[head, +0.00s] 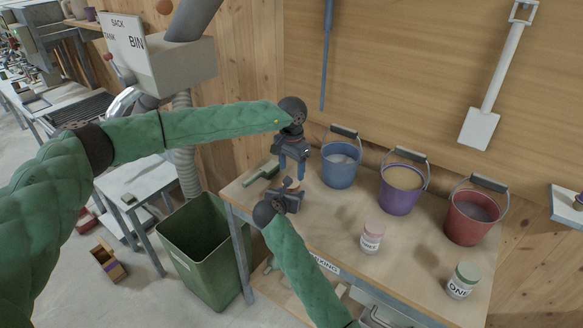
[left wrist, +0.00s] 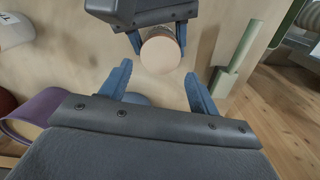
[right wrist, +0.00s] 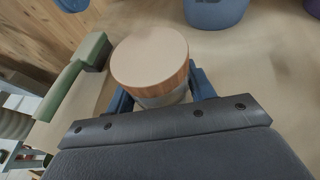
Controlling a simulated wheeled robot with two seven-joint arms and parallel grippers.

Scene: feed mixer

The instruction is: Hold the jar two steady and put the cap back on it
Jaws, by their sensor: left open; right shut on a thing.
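The jar held by my right gripper (head: 288,197) is pale grey below a round cap with a cream top and orange-brown side. The cap (right wrist: 150,58) sits on top of the jar (right wrist: 165,97) in the right wrist view, and looks level; I cannot tell how tightly it is seated. No label shows on the jar. My right gripper is shut around the jar's body, near the table's left end. My left gripper (head: 292,168) is open and points down just above the cap. In the left wrist view the cream cap top (left wrist: 160,55) lies between its spread fingers, apart from both.
A green-handled tool (head: 262,173) lies left of the jar. Blue (head: 340,168), purple (head: 400,190) and red (head: 471,215) buckets stand along the back. A green bin (head: 205,250) stands left.

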